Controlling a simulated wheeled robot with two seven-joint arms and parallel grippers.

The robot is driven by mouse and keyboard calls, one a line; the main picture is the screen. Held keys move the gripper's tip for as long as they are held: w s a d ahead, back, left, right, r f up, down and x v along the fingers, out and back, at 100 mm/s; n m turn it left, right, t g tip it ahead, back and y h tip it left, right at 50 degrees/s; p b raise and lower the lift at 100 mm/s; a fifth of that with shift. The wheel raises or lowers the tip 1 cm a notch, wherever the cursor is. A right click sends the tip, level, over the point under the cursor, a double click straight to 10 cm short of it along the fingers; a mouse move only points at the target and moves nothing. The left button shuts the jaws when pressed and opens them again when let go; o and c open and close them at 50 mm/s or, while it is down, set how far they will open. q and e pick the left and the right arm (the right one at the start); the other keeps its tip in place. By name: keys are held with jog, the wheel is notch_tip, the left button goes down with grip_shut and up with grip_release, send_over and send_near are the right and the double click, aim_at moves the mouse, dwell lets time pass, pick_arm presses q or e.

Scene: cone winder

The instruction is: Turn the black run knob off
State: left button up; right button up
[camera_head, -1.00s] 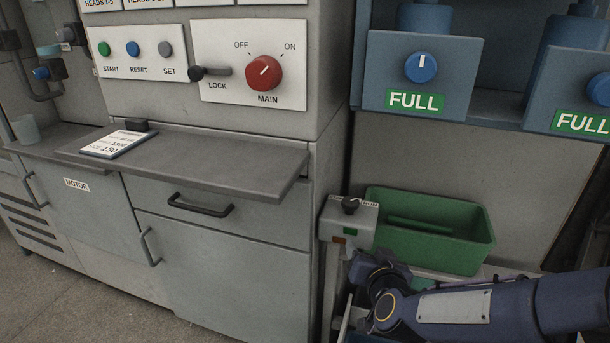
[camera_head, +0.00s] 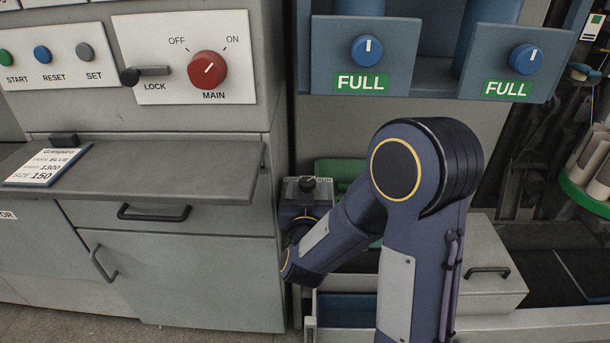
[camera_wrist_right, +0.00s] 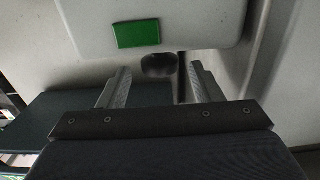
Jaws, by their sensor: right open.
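A dark round thing (camera_wrist_right: 159,65), seemingly the knob, shows between the fingertips, near a green patch (camera_wrist_right: 138,34) on a pale box. I cannot tell whether the fingers touch it. My left gripper is out of view.
A grey shelf edge (camera_head: 150,185) and a cabinet (camera_head: 180,275) stand left of the box. A green bin (camera_head: 338,170) is behind my arm. Blue units with FULL signs (camera_head: 361,83) hang above. A red MAIN knob (camera_head: 206,70) is on the upper left panel.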

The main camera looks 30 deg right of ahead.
aim_at(304, 178)
jog(key=x, duration=0.5)
jog(key=c, duration=1)
jog(key=shift+f+n+t+y+b, duration=0.15)
jog(key=shift+n+t+y+b, duration=0.4)
jog(key=shift+y+b, duration=0.4)
jog(key=n+y+b, duration=0.1)
jog(key=y+b, duration=0.1)
jog(key=n+t+y+b, duration=0.1)
jog(key=n+y+b, duration=0.2)
jog(key=y+b, duration=0.1)
jog(key=b, duration=0.1)
jog(key=shift+w+a+f+n+t+y, duration=0.1)
jog(key=shift+a+f+n+t+y, duration=0.05)
jog(key=shift+a+n+t+y, duration=0.15)
jog(key=shift+a+n+y+b, duration=0.1)
jog(key=shift+n+y+b, duration=0.5)
jog(key=shift+y, duration=0.45)
jog(key=shift+a+r+n+y, duration=0.1)
jog(key=shift+r+n+y, duration=0.05)
jog(key=shift+n+y, duration=0.4)
jog(key=shift+a+r+n+y, duration=0.15)
jog(key=shift+n+y, duration=0.15)
jog(key=shift+y, duration=0.35)
jog(key=shift+y+p, duration=0.3)
